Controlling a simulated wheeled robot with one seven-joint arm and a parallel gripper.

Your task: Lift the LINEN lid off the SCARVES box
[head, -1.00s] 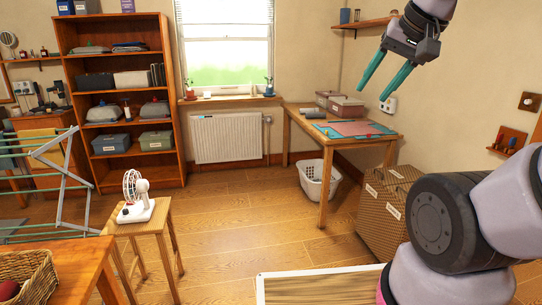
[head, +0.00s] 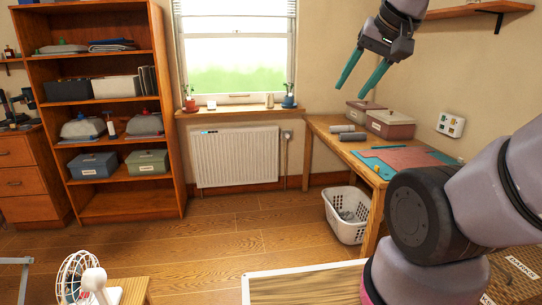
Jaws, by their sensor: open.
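A blue box (head: 93,166) and a green box (head: 148,163) with pale labels sit on a low shelf of the bookcase. Two lidded boxes stand on the desk: a pinkish one with a label (head: 391,125) and a brownish one (head: 362,112) behind it. The labels on all these boxes are too small to read, so I cannot tell which is SCARVES or which lid is LINEN. The gripper touches none of them.
The wooden bookcase (head: 119,207) stands left of the radiator (head: 235,157). The desk, with a cutting mat (head: 374,156), is at right, a white basket (head: 347,228) beneath it. A fan (head: 77,278) on a stool is at lower left. The middle floor (head: 222,232) is clear.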

